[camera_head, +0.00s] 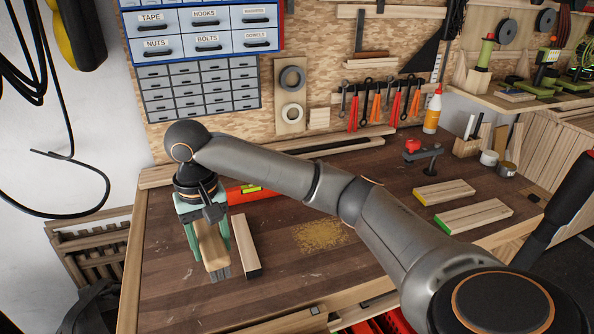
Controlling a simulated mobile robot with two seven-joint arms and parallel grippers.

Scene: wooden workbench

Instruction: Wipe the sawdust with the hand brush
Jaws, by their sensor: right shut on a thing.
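My right arm crosses the view from the lower right, and its gripper (208,250) points down at the left of the bench. It is shut on the hand brush (212,242), which has a light wooden body and grey bristles at its lower end. I cannot tell whether the bristles touch the bench. The sawdust (322,235) is a tan patch on the dark wooden workbench (300,268), right of the brush and apart from it. My arm passes close by the patch's right side. My left gripper is not in view.
A wooden block (246,246) lies just right of the brush. A red level (250,189) lies behind it. Two wood strips (474,215) and a red-knobbed clamp (424,154) are at the right. A glue bottle (433,110) stands at the back. The front middle of the bench is clear.

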